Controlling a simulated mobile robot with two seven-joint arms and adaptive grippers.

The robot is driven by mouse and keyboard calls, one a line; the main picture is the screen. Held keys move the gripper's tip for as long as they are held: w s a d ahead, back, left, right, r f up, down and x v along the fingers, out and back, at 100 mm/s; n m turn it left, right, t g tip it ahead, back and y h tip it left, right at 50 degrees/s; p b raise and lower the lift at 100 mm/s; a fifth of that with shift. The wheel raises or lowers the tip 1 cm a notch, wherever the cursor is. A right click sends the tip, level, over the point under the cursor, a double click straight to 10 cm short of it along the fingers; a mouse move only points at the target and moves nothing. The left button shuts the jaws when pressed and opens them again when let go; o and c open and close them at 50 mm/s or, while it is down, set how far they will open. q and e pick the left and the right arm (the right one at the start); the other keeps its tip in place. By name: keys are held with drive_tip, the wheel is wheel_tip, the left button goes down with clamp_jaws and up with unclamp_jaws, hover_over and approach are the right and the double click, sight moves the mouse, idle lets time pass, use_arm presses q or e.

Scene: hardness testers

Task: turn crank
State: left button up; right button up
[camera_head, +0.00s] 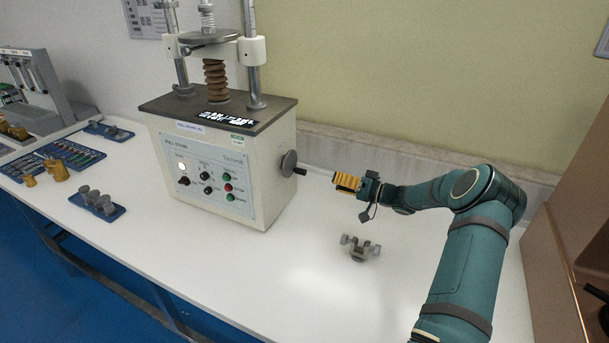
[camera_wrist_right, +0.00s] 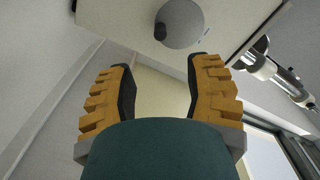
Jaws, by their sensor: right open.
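The crank is a grey disc (camera_head: 289,163) with a short dark handle (camera_head: 300,171) on the right side of the cream testing machine (camera_head: 222,165). In the right wrist view the disc (camera_wrist_right: 182,24) shows at the top, with its dark handle (camera_wrist_right: 160,31) at the disc's lower left. My right gripper (camera_head: 337,181), with yellow fingers, is to the right of the crank and points towards it. In the right wrist view my right gripper (camera_wrist_right: 160,68) is open, with nothing between its fingers. The fingertips are apart from the handle. My left gripper is not in view.
A small grey metal fixture (camera_head: 360,247) stands on the white table (camera_head: 300,285) below my right gripper. Blue trays (camera_head: 97,206) with metal parts lie left of the machine. A wall stands close behind, and a brown cabinet (camera_head: 570,210) is at the right.

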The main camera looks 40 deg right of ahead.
sight(304, 173)
drive_tip(key=x, duration=1.2)
drive_tip(key=shift+b, duration=0.4)
clamp_jaws()
